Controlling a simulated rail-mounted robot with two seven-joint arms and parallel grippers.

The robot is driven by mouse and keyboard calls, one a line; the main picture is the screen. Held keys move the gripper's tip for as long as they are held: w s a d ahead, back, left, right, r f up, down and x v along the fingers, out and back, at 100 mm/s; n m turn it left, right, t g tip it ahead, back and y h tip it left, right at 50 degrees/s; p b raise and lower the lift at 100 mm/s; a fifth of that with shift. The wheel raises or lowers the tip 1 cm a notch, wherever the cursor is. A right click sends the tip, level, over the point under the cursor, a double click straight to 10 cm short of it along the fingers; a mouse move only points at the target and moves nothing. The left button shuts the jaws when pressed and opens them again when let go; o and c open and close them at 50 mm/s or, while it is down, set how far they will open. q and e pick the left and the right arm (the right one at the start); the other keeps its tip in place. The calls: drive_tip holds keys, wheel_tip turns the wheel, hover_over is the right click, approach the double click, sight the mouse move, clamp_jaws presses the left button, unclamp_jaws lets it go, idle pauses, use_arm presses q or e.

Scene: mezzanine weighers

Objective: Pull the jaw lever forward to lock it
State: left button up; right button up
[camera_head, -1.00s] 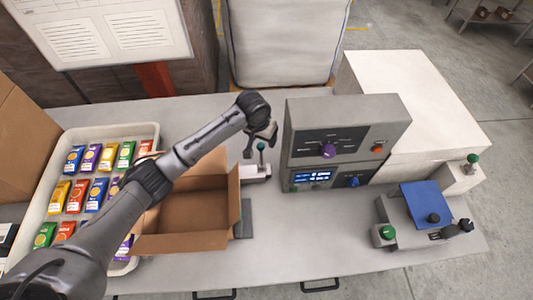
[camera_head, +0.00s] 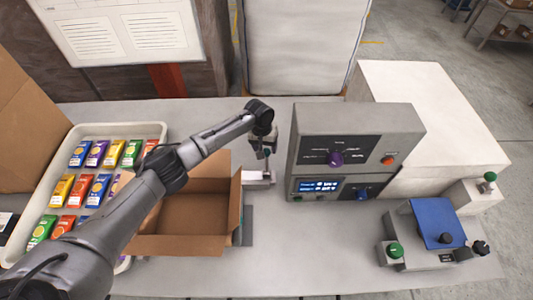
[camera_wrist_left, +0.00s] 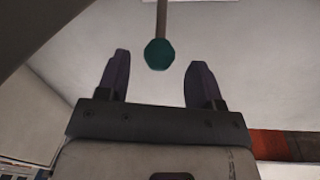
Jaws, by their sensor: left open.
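The jaw lever is a thin grey rod with a teal-green knob (camera_wrist_left: 159,54), seen at the top middle of the left wrist view. In the head view its knob (camera_head: 268,152) is mostly hidden by my gripper, above a small pale fixture (camera_head: 258,178) behind the open box. My left gripper (camera_wrist_left: 159,78) is open, with one dark finger on each side of the knob near the fingertips. A gap shows on both sides, and I see no contact. In the head view the left gripper (camera_head: 263,152) hangs over the fixture. My right gripper is out of view.
An open cardboard box (camera_head: 190,243) stands just in front of the fixture. A grey control unit (camera_head: 360,130) stands close to the right. A white tray (camera_head: 150,130) of colourful packets is at left. A blue-topped device (camera_head: 433,222) is at right. The front middle of the table is clear.

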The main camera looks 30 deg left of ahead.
sight(266, 150)
use_arm(q)
drive_tip(key=shift+w+d+f, duration=0.1)
drive_tip(key=shift+d+f, duration=0.05)
drive_tip(key=shift+f, duration=0.85)
drive_tip(key=shift+d+f, duration=0.1)
drive_tip(key=shift+f, duration=0.85)
clamp_jaws()
